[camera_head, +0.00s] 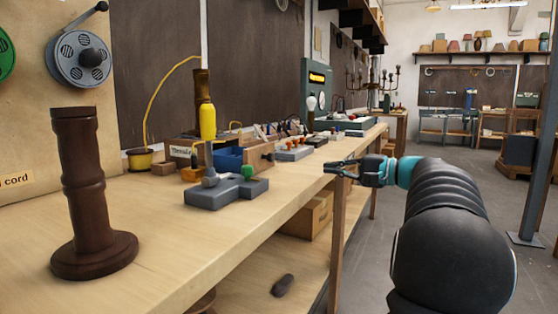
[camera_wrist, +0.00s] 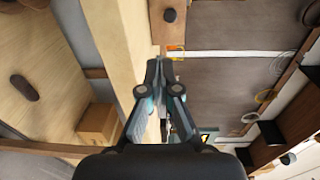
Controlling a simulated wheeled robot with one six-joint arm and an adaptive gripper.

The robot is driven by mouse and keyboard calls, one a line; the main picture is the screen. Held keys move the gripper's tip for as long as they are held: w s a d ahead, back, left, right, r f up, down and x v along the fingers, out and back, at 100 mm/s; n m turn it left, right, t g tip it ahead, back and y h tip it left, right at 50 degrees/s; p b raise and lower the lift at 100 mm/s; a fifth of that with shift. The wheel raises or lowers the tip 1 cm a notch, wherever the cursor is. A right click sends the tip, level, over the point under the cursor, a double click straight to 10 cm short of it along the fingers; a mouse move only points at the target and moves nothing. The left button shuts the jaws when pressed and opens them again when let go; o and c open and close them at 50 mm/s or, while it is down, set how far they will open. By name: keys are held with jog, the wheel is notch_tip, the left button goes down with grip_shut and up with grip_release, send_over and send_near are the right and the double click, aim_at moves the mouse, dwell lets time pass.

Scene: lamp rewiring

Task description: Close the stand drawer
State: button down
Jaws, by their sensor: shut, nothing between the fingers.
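The stand drawer (camera_head: 262,157) is on the workbench in the head view, a wooden front with a dark knob and a blue interior behind it. It appears pulled out. In the wrist view, a wooden panel with a dark round knob (camera_wrist: 170,15) at the top looks like the same drawer front. My gripper (camera_head: 330,168) is by the bench's front edge, right of the drawer and apart from it. In the wrist view my gripper (camera_wrist: 158,66) has its fingertips together with nothing between them, below the panel in the picture.
The workbench (camera_head: 185,245) holds a dark turned wooden column (camera_head: 80,195) at left and a grey block with a green knob (camera_head: 228,190) in front of the drawer. Several small parts stand behind. A cardboard box (camera_head: 308,213) is on the lower shelf.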

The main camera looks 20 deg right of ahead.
jog(key=r, duration=0.1)
send_near(268, 157)
jog(key=shift+n+y, duration=0.4)
jog(key=w+a, duration=0.1)
jog(key=w, duration=0.2)
jog(key=w+a+f, duration=0.1)
jog(key=w, duration=0.1)
jog(key=shift+w+a+p, duration=0.35)
jog(key=shift+w, duration=0.05)
